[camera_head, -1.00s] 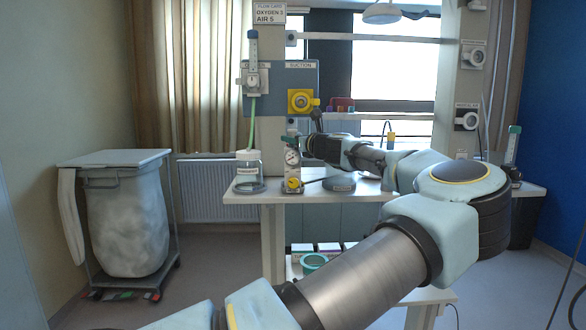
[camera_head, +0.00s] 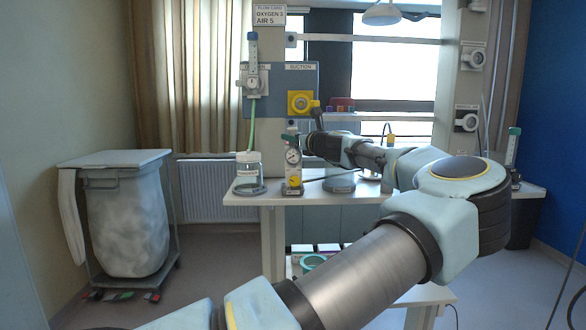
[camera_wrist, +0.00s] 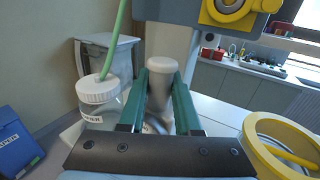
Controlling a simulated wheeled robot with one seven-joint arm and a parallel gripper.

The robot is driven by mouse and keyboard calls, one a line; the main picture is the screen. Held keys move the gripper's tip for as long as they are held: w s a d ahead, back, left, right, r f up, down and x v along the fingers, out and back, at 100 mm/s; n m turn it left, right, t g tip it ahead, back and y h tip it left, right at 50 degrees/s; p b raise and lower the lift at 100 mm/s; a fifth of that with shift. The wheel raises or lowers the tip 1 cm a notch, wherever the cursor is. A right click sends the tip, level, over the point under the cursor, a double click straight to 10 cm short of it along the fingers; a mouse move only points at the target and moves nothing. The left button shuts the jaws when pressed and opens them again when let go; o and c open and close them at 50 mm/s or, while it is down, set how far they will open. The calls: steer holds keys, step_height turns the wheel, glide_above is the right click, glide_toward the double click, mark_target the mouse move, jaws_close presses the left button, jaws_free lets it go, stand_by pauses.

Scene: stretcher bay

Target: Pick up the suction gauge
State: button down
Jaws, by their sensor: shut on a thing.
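The suction gauge (camera_head: 293,158) has a round white dial and a yellow knob low on its body. In the head view it stands upright at the front edge of the table, and I cannot tell whether its base touches the top. My gripper (camera_head: 291,137) reaches it from the right and is shut on its upper part. In the wrist view, the green fingers of my gripper (camera_wrist: 161,82) lie on either side of a pale grey, round-topped piece, which I take to be the gauge (camera_wrist: 161,66).
A clear labelled jar (camera_head: 248,170) stands just left of the gauge on the table (camera_head: 270,199). A grey disc (camera_head: 341,183) lies to its right. The yellow suction regulator (camera_head: 300,102) is on the panel behind. A yellow ring (camera_wrist: 258,150) is close on the right in the wrist view.

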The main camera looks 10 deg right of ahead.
steer(key=shift+r+p, duration=0.95)
steer(key=shift+r, duration=0.55)
